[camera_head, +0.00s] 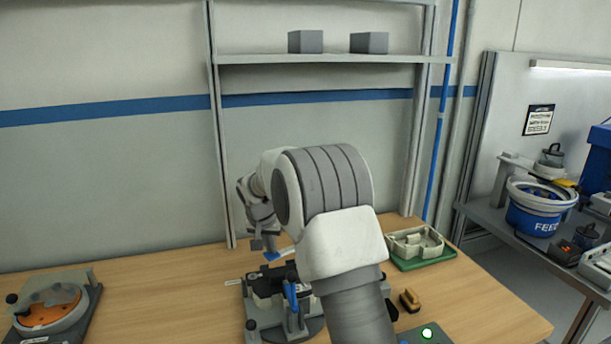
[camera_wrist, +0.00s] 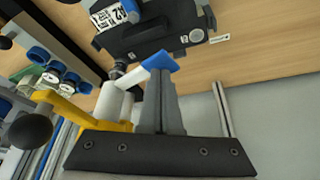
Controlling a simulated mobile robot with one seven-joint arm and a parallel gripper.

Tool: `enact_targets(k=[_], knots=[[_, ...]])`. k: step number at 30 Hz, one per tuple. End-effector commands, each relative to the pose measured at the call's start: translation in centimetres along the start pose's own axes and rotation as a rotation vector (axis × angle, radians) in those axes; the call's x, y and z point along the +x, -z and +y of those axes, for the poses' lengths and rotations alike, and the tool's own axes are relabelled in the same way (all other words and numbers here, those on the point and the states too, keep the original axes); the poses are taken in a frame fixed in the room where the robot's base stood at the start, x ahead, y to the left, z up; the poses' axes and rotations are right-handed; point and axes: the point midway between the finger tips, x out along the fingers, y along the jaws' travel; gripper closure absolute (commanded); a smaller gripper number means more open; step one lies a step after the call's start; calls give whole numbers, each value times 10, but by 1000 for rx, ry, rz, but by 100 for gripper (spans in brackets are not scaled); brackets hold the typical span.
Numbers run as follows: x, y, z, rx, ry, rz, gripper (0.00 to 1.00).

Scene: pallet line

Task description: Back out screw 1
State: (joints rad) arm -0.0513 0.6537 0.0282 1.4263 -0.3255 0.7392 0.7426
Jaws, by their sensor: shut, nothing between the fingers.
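My gripper (camera_wrist: 163,85) points at the work on the bench, its grey fingers together and empty. In the head view the gripper (camera_head: 268,248) is small and partly behind my arm. A dark unit (camera_wrist: 150,35) with a white label (camera_wrist: 106,17) lies beyond the fingertips. A round silver screw-like head (camera_wrist: 196,35) shows on it; I cannot tell whether it is screw 1. A white and blue piece (camera_wrist: 132,77) meets the fingertips in the picture; contact is unclear. The grey fixture (camera_head: 252,312) has a blue lever (camera_head: 291,297); my arm hides its right part.
An orange disc (camera_head: 50,307) sits in a round holder at left. A green-based tray (camera_head: 415,247), a brown block (camera_head: 409,300) and a green pad (camera_head: 425,335) lie right of my arm. A blue feeder bowl (camera_head: 537,212) stands on the right bench. The bench between holder and fixture is clear.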

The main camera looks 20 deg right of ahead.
Motion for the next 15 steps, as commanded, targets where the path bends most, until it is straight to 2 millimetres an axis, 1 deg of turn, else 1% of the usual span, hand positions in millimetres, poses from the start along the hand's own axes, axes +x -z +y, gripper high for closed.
enact_targets(k=[1,10,15], knots=[[3,-4,0,-2,-2,-9,100],[3,-4,0,-2,-2,-8,100],[-2,-1,0,-2,-2,-7,100]])
